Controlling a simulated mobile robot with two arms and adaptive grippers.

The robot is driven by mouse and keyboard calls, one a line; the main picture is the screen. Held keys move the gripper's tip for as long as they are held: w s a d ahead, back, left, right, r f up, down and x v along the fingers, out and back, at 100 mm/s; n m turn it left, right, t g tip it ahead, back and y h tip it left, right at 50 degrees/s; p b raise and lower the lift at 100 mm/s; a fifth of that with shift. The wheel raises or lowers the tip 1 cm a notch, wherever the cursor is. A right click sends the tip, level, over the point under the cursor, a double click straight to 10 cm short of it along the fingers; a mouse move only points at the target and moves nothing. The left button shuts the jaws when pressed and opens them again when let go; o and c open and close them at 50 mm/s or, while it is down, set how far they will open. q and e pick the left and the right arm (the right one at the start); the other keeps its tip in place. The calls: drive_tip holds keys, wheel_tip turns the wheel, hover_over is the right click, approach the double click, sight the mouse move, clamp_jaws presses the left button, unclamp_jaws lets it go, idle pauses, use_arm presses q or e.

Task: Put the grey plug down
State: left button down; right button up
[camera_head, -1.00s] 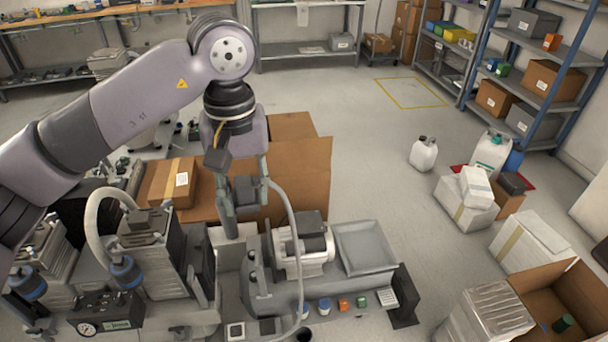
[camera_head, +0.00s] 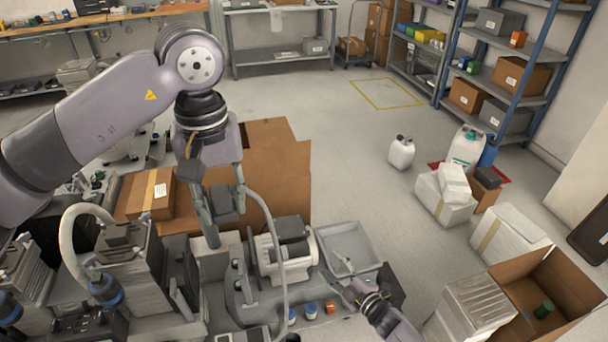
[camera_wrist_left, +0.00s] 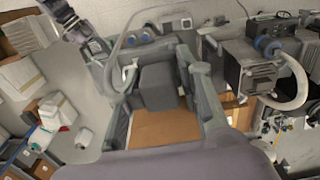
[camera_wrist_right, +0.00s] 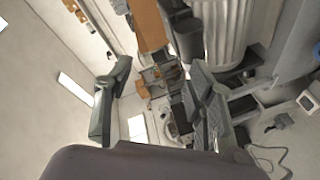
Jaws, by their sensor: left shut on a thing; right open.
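My left gripper (camera_head: 226,218) is shut on the grey plug (camera_head: 228,199), a dark grey block that shows between the fingers in the head view. It also shows between the fingers in the left wrist view (camera_wrist_left: 160,87). A thin grey hose (camera_head: 268,225) runs from beside the gripper down past the white compressor motor. The plug is held in the air; its exact height is unclear. My right gripper (camera_head: 355,288) comes in at the lower right, near the grey tray. In the right wrist view (camera_wrist_right: 160,70) its fingers are apart with nothing between them.
The white and dark motor (camera_head: 288,258) stands right of my left gripper, beside the grey tray (camera_head: 345,243). Small blue and orange caps (camera_head: 330,308) lie in front. A ribbed unit (camera_head: 130,265) stands left. An open carton (camera_head: 555,300) is at lower right.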

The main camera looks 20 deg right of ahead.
drive_tip(key=w+a+r+n+g+y, duration=0.1)
drive_tip(key=w+a+r+n+y, duration=0.15)
drive_tip(key=r+n+y, duration=0.9)
drive_tip(key=w+a+r+n+g+y, duration=0.1)
drive_tip(key=a+r+n, duration=0.45)
drive_tip(key=r, duration=1.35)
drive_tip(key=s+a+r+n+g+y, duration=0.1)
drive_tip(key=s+r+n+g+y, duration=0.3)
drive_tip(key=r+n+g, duration=0.45)
drive_tip(key=n+g+h, duration=0.3)
drive_tip(key=n+g, duration=0.2)
drive_tip(key=n, duration=0.9)
approach(226, 191)
drive_tip(key=a, duration=1)
drive_tip(key=shift+w, duration=0.15)
